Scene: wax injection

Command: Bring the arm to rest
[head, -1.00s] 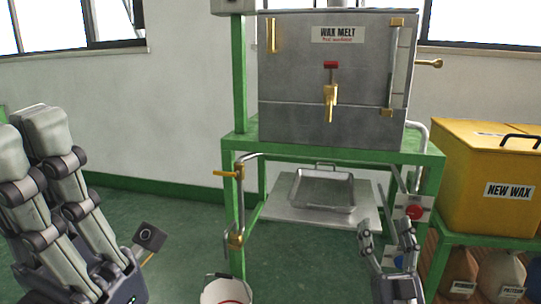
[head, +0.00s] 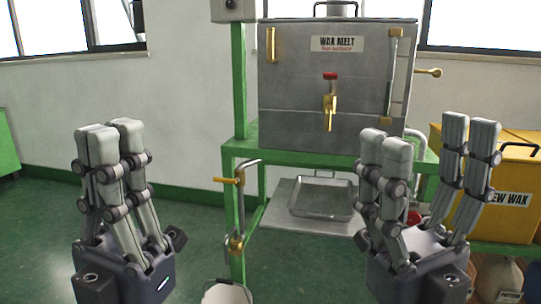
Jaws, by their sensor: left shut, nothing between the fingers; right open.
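My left gripper (head: 110,140) is raised at the left of the head view, its fingers pointing up and close together. It is shut and empty. My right gripper (head: 428,145) is raised at the right of the view with its finger pairs spread wide apart. It is open and empty. It covers part of the yellow wax bin and the right leg of the green stand.
A grey wax melt tank (head: 290,75) with a brass tap (head: 329,105) stands on a green frame (head: 300,158). A metal tray (head: 322,200) lies below it. A yellow bin (head: 519,165) is at right. A white bucket (head: 227,293) stands at the bottom.

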